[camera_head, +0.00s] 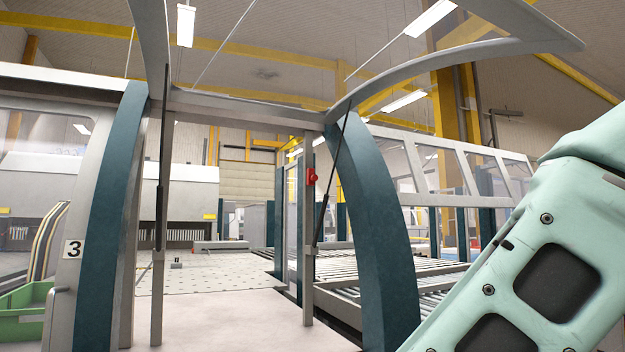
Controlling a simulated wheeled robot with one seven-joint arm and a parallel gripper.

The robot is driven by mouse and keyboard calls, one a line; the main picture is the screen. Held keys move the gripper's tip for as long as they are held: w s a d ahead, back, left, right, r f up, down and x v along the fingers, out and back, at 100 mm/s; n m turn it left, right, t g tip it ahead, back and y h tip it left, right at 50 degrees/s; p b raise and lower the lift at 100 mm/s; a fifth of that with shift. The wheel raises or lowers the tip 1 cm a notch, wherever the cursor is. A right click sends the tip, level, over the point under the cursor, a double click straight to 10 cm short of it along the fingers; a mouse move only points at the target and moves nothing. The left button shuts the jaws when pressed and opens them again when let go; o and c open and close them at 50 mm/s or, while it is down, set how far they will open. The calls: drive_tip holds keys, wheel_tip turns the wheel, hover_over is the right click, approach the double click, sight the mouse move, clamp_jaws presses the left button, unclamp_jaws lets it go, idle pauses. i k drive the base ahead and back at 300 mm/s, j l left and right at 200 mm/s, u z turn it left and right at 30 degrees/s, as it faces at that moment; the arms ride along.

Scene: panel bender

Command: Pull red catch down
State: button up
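The red catch (312,177) is a small red piece on the upright grey post (308,230) at the right side of the machine's opening. It sits in the upper part of that post, beside a thin dark strut. My arm fills the lower right of the head view, pale green with dark pads, and stands apart from the catch. My gripper is not in view.
Curved teal frame sides (372,230) flank the opening, with a raised hood (465,50) above. A perforated table (215,272) lies inside. Roller conveyors (400,268) are at right. A green bin (24,318) stands at lower left.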

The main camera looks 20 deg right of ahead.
sight(311, 177)
drive_tip(key=i+l+u, duration=0.15)
drive_tip(key=l+u, duration=0.15)
drive_tip(key=l, duration=0.3)
drive_tip(key=i+l+u, duration=0.1)
drive_tip(key=l+u, duration=0.15)
drive_tip(key=l, duration=0.4)
drive_tip(key=l+u, duration=0.3)
drive_tip(key=l, duration=0.35)
drive_tip(key=l+u, duration=0.25)
drive_tip(key=l, duration=0.4)
drive_tip(key=k+l+u, duration=0.1)
drive_tip(key=l+u, duration=0.2)
drive_tip(key=l, duration=0.35)
drive_tip(key=k+l+u, duration=0.25)
drive_tip(key=l, duration=0.4)
drive_tip(key=i, duration=0.1)
